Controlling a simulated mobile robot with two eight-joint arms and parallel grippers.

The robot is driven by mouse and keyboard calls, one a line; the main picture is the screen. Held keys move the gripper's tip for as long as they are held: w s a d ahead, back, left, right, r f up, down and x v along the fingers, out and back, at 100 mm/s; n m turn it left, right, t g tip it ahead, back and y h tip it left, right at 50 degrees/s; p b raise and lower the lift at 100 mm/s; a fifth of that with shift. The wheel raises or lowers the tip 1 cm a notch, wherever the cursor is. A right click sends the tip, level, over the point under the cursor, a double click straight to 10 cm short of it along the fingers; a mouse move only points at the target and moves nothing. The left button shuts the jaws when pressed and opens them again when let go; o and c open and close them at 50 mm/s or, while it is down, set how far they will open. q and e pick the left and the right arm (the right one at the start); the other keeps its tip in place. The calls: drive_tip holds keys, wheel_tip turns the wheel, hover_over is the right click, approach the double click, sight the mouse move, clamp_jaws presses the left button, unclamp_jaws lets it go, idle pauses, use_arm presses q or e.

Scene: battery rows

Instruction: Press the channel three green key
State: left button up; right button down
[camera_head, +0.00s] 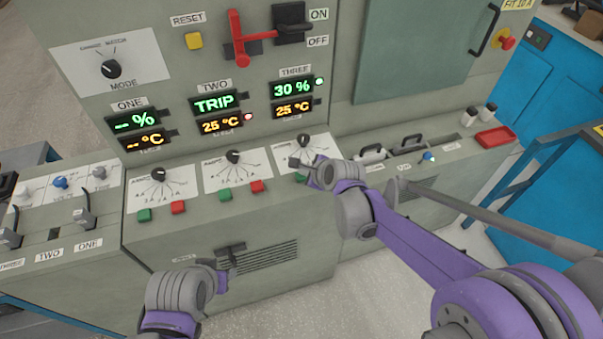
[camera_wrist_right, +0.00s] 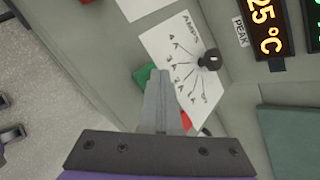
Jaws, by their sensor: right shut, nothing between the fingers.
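The channel three green key (camera_head: 299,179) is on the sloped panel below the THREE display, mostly hidden behind my right gripper (camera_head: 300,164). In the right wrist view its green edge (camera_wrist_right: 144,74) shows beside my right gripper's tips (camera_wrist_right: 160,75). That gripper is shut and empty, with its tips over or right at the key. I cannot tell whether they touch it. The channel three dial (camera_head: 304,140) sits just above. My left gripper (camera_head: 230,258) hangs in front of the cabinet's lower grille, its jaw state unclear.
Channel two's green key (camera_head: 225,195) and red key (camera_head: 257,187) lie to the left, with channel one's green key (camera_head: 144,215) and red key (camera_head: 178,207) farther left. The THREE display (camera_head: 292,88) reads 30 %; TWO reads TRIP (camera_head: 214,103). A red tray (camera_head: 496,137) is at right.

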use_arm(q)
drive_tip(key=shift+w+r+p, duration=0.15)
drive_tip(key=shift+r+p, duration=0.25)
drive_tip(key=shift+r, duration=0.15)
use_arm(e)
drive_tip(key=shift+r, duration=0.85)
drive_tip(key=shift+w+r+p, duration=0.1)
drive_tip(key=shift+r+p, duration=1.25)
drive_tip(key=shift+r, duration=1.2)
use_arm(q)
drive_tip(key=r, duration=0.1)
drive_tip(key=w+r, duration=0.1)
drive_tip(key=r, duration=0.1)
drive_tip(key=shift+w+r, duration=0.1)
drive_tip(key=shift+r, duration=0.15)
